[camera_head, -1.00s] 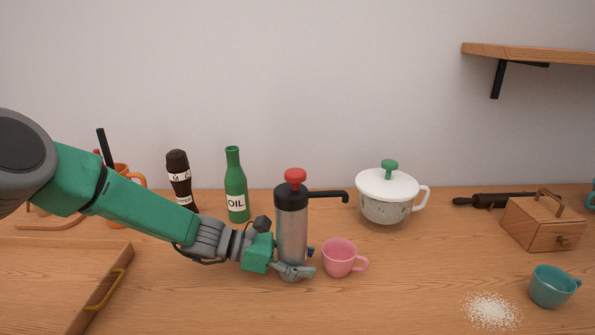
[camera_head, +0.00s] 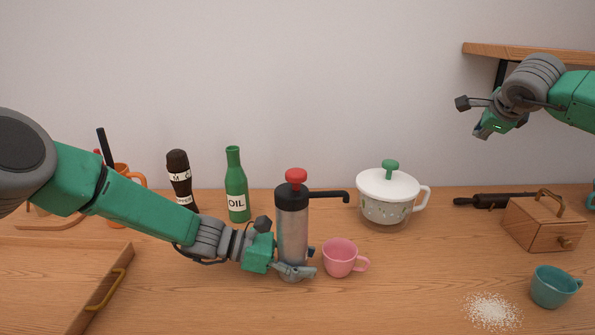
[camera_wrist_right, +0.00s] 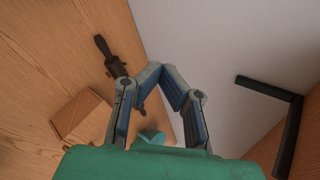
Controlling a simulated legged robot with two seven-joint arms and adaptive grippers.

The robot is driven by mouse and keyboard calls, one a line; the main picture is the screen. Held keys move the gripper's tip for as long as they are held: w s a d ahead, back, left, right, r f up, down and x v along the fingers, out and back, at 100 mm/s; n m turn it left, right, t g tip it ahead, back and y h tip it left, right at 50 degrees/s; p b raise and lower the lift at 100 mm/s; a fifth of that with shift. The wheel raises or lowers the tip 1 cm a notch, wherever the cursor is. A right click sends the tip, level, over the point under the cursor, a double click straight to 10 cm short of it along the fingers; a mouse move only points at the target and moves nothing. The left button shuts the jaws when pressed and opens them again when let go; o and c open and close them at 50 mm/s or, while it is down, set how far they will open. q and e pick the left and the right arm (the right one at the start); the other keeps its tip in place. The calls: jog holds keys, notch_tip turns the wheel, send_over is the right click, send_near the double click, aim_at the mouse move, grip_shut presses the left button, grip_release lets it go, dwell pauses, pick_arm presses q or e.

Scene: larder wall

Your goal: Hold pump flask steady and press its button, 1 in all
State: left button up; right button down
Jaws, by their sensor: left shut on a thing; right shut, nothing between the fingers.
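The pump flask (camera_head: 292,222) stands upright on the counter, with a steel body, a black top and a spout pointing right. Its red button (camera_head: 296,176) sits on top, and nothing touches it. My left gripper (camera_head: 296,271) is shut around the lower part of the flask. My right gripper (camera_head: 482,131) is in the air at the upper right, well to the right of the flask and higher than it. Its fingers meet in the right wrist view (camera_wrist_right: 155,68), with nothing between them. A pink cup (camera_head: 339,258) stands just right of the flask, below the spout.
A green oil bottle (camera_head: 236,186) and a dark pepper mill (camera_head: 180,178) stand left of the flask. A white lidded pot (camera_head: 387,207) is behind right. A wooden box (camera_head: 540,226), teal cup (camera_head: 551,288) and spilled white grains (camera_head: 491,311) lie right. A shelf (camera_head: 530,52) is near my right arm.

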jog(key=a+r+n+y, duration=0.2)
jog(key=a+r+n, duration=0.25)
jog(key=a, duration=0.85)
notch_tip(320, 180, up, 6)
jog(key=n+y, duration=0.1)
jog(key=n, duration=1.1)
send_over(296, 171)
jog(key=shift+a+f+g, duration=0.1)
jog(key=shift+f+g, duration=0.1)
jog(key=shift+g, duration=0.1)
jog(key=shift+f, duration=4.35)
jog(key=shift+f, duration=0.1)
